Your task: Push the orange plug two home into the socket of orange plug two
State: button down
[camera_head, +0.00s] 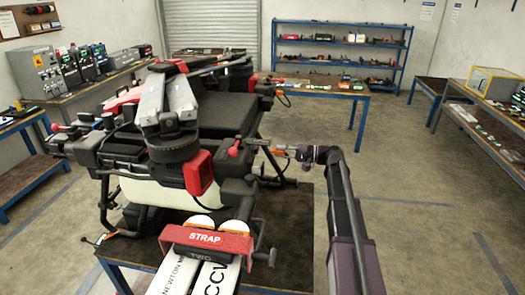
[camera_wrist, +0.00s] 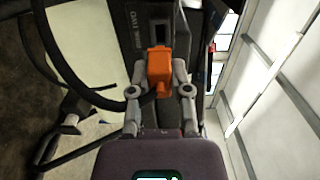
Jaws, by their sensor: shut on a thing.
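The orange plug (camera_wrist: 159,68) sits between the two grey fingers of my gripper (camera_wrist: 160,82) in the wrist view. My gripper is shut on it. A dark cable loops away to the left of the plug. Just beyond the plug is a black housing (camera_wrist: 136,42) with white lettering and a dark rectangular recess, likely the socket. Whether the plug touches or enters it cannot be told. In the head view my gripper (camera_head: 286,153) is at the right side of the drone (camera_head: 222,118), with a small orange patch at its tip.
The drone rests on a blue-framed table (camera_head: 290,225). Black drone arms and legs lie close around my gripper. Workbenches line the walls, and the floor (camera_head: 420,200) to the right is clear.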

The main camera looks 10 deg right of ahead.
jog(key=shift+f, duration=0.1)
notch_tip(320, 180, down, 2)
jog(key=b, duration=0.2)
jog(key=shift+f+b, duration=0.2)
jog(key=shift+b, duration=0.1)
